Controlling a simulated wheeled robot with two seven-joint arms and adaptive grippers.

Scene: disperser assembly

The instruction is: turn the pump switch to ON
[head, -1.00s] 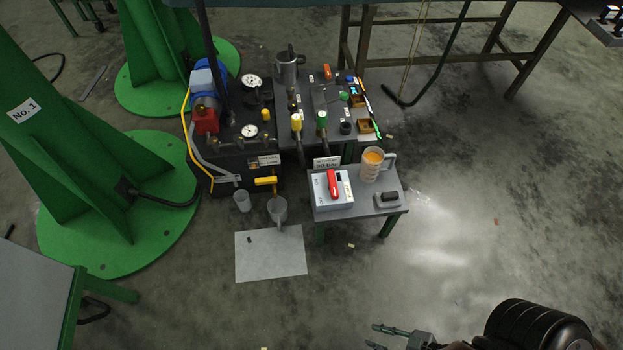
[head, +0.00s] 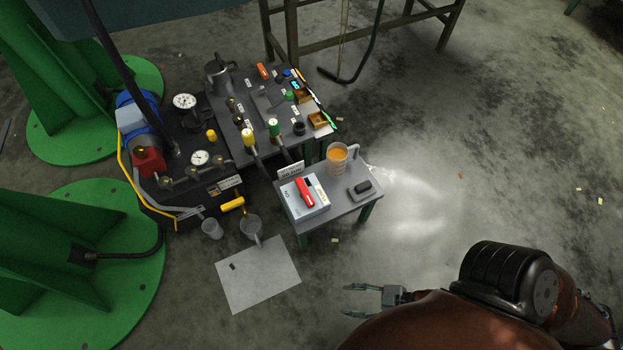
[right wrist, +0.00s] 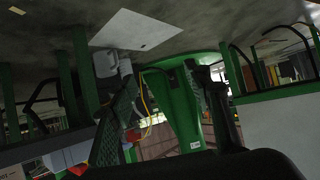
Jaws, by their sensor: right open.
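The pump switch is a light box with a red lever (head: 305,193) on the small grey table (head: 345,202). The lever lies slanted across the box top; the small lettering on the box is too small to read with certainty. In the right wrist view the light box and red lever (right wrist: 78,168) show at the lower left, partly cut off. My right gripper (head: 350,300) is open and empty, in front of the small table and apart from the switch. Its dark fingers also show in the right wrist view (right wrist: 168,100). My left gripper is not in view.
A mug of orange liquid (head: 337,161) and a dark object on a small grey base (head: 361,189) share the small table. The pump bench (head: 235,140) stands behind it to the left. A white sheet (head: 258,275) lies on the floor.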

